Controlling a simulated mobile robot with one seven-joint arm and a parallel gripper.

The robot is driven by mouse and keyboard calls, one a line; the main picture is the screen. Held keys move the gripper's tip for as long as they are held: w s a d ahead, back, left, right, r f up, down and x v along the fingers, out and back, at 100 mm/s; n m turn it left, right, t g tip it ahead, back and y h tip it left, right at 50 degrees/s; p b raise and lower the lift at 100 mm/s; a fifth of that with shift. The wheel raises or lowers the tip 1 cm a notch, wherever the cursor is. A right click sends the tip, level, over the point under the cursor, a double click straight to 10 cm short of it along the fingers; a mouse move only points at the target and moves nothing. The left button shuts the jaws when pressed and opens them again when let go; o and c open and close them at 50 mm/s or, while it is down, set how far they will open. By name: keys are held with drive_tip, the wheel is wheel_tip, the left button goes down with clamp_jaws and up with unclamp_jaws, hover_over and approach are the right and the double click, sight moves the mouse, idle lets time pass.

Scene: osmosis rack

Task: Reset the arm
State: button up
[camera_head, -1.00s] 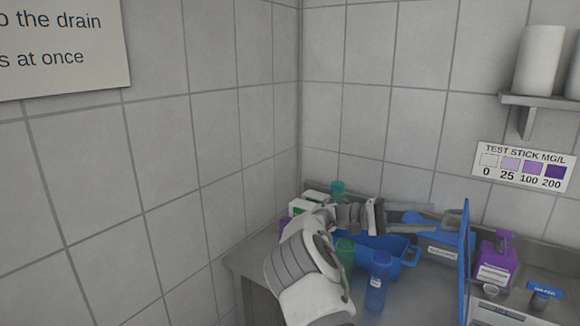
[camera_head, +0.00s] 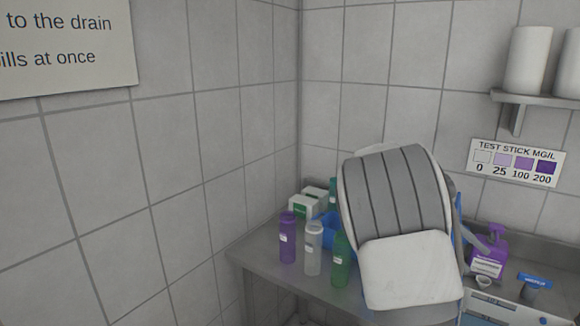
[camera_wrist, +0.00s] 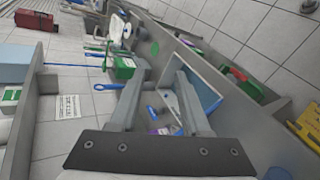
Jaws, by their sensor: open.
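My gripper (camera_wrist: 162,76) shows in the wrist view with its two fingers spread apart and nothing between them. In the head view my arm is raised and bent in front of the counter, and its large grey and white link hides the middle of the counter. The gripper itself is hidden or out of the frame in that view.
A steel counter (camera_head: 262,266) holds a purple bottle (camera_head: 287,238), a clear bottle (camera_head: 313,248), a green bottle (camera_head: 341,262) and white-green boxes (camera_head: 305,204). A purple pump bottle (camera_head: 488,255) stands right. A shelf (camera_head: 540,98) holds white rolls.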

drive_tip(key=s+a+n+t+y, duration=0.3)
drive_tip(key=s+a+t+y, duration=0.7)
drive_tip(key=s+a, duration=1)
drive_tip(key=shift+s+a+r+t, duration=0.15)
drive_tip(key=shift+a+t, duration=0.2)
drive_tip(key=shift+t, duration=0.35)
drive_tip(key=shift+d, duration=0.15)
